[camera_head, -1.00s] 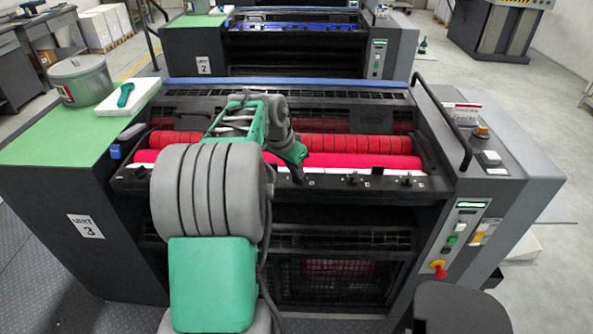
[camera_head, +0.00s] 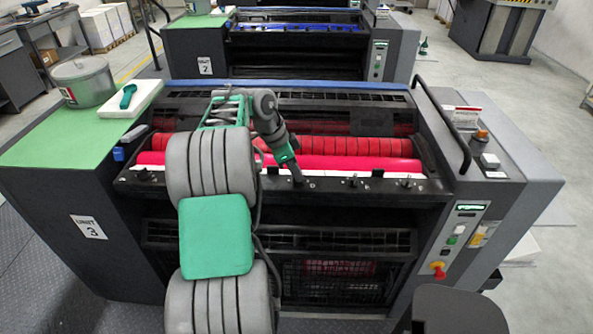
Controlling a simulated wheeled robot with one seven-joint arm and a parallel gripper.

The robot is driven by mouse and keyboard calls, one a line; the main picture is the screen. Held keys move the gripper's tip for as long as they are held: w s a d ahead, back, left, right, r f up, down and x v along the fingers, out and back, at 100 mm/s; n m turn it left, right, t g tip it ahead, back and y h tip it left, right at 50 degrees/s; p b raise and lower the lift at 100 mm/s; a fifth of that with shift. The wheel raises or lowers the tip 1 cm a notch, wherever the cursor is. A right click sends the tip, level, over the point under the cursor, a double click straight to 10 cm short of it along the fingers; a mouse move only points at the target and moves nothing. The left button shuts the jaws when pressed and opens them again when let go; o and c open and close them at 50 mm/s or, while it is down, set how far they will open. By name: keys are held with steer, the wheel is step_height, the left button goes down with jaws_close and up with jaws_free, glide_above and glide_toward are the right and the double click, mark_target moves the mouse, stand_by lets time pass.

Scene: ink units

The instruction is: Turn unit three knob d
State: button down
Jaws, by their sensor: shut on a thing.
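Unit three (camera_head: 480,204) is the near press, with a "UNIT 3" plate (camera_head: 89,227) on its left side panel. A black rail with small dark knobs runs across its front below the red rollers. My gripper (camera_head: 297,176) points down at this rail from the upper left, shut on knob d beside the small letter D (camera_head: 311,185). The jaws and my arm hide most of that knob. The neighbouring knob e (camera_head: 352,180) and knob f (camera_head: 406,181) stand free to the right. The left part of the rail is mostly behind my arm.
Red rollers (camera_head: 350,147) lie just behind the rail. A black handrail (camera_head: 445,115) rises on the right, above a panel with a red knob (camera_head: 438,268).

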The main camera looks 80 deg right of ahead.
stand_by(0.4)
steer(key=c, duration=1.5)
jaws_free()
steer(key=p+v, duration=0.1)
steer(key=v, duration=0.7)
